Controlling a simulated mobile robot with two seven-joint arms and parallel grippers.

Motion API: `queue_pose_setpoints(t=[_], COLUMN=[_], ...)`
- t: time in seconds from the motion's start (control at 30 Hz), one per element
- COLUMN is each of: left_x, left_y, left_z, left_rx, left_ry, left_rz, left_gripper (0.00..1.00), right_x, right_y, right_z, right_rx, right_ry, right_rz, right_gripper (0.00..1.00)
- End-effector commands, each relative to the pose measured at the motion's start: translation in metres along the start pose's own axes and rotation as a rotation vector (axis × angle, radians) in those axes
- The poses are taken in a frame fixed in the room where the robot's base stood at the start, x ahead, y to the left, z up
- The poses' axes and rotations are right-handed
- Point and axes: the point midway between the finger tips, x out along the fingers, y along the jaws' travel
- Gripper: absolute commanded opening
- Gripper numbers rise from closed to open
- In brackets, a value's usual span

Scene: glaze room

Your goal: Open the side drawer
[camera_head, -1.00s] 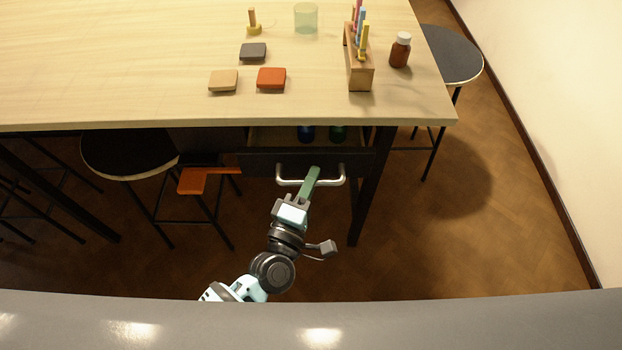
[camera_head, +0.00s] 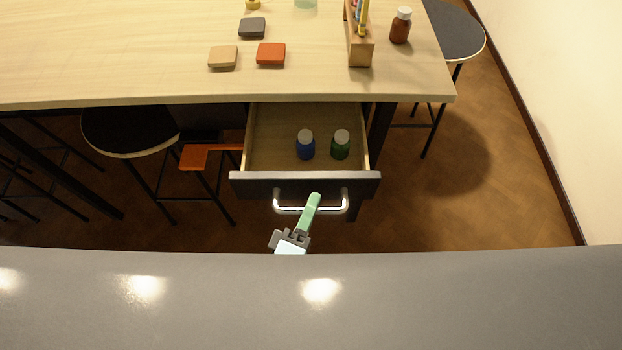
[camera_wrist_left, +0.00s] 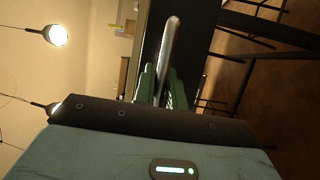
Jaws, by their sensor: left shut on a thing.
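The side drawer (camera_head: 240,184) is under the right end of the wooden table and is pulled well out, its light wooden inside showing. The silver bar handle (camera_head: 338,208) is on the drawer's dark front. My left gripper (camera_head: 314,199) is shut on the handle near its middle. In the left wrist view the handle (camera_wrist_left: 172,45) runs between the green fingers (camera_wrist_left: 162,88). My right gripper is in neither view.
The table top (camera_head: 120,60) holds a grey block (camera_head: 252,28), a tan block (camera_head: 223,57), a red block (camera_head: 271,54), a wooden rack (camera_head: 359,50) and a brown bottle (camera_head: 401,26). A stool (camera_head: 130,128) stands left of the drawer, another (camera_head: 455,32) at the right.

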Motion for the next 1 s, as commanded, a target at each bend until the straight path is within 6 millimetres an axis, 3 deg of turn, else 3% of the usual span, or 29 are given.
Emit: queue_pose_setpoints(t=[0.1, 0.3, 0.73, 0.77, 0.8, 0.9, 1.0], left_x=[-0.017, -0.031, -0.034, -0.034, -0.034, -0.034, -0.034], left_y=[0.003, 0.006, 0.007, 0.007, 0.007, 0.007, 0.007], left_z=[0.007, 0.013, 0.014, 0.014, 0.014, 0.014, 0.014], left_rx=[0.000, 0.000, 0.000, 0.000, 0.000, 0.000, 0.000], left_ry=[-0.001, 0.000, 0.000, 0.000, 0.000, 0.000, 0.000], left_rz=[-0.002, -0.001, 0.000, 0.000, 0.000, 0.000, 0.000], left_gripper=[0.00, 0.00, 0.00, 0.16, 0.22, 0.34, 0.34], right_x=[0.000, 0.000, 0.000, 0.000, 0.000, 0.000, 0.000], right_y=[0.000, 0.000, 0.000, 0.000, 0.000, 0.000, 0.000], right_z=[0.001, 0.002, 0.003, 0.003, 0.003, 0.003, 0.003], right_rx=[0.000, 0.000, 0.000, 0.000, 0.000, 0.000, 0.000], right_ry=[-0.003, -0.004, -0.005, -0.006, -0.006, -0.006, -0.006], right_rz=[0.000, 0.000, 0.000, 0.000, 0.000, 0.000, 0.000], right_gripper=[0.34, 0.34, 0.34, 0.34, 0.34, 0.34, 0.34])
